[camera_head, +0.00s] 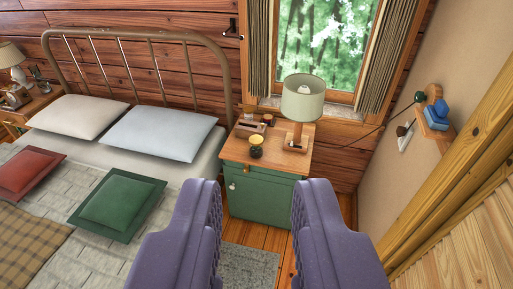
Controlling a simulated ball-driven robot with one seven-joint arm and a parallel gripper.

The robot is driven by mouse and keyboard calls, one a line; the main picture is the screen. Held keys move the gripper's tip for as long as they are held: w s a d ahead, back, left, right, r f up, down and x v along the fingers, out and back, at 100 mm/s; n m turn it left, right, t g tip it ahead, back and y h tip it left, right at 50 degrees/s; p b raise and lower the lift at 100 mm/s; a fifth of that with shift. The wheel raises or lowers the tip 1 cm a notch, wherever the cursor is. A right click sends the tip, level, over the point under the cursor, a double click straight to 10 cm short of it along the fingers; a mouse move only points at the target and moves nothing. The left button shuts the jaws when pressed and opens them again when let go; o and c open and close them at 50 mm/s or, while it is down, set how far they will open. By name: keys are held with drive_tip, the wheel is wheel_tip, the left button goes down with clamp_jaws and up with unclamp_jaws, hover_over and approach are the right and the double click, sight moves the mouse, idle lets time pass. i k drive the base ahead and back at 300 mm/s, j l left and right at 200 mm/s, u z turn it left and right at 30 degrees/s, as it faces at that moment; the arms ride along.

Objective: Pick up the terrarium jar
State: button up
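I cannot make out a terrarium jar for sure in this view. A small dark round pot or cup with a yellow top (256,146) stands on the front part of the nightstand (238,152); it is too small to tell what it is. My gripper (258,195) shows as two purple fingers at the bottom centre. They are wide apart with nothing between them. The green front of the nightstand shows in the gap, and the gripper is well short of it.
A lamp (302,98) and a small wooden item (251,126) share the nightstand top. The bed (105,155) fills the left. A wall shelf (434,122) with blue items and a wooden door (470,240) are at right.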

sight(255, 142)
drive_tip(key=i, duration=1)
drive_tip(key=i+l, duration=0.1)
drive_tip(key=i, duration=0.9)
drive_tip(key=i+u, duration=0.1)
drive_tip(key=i, duration=0.9)
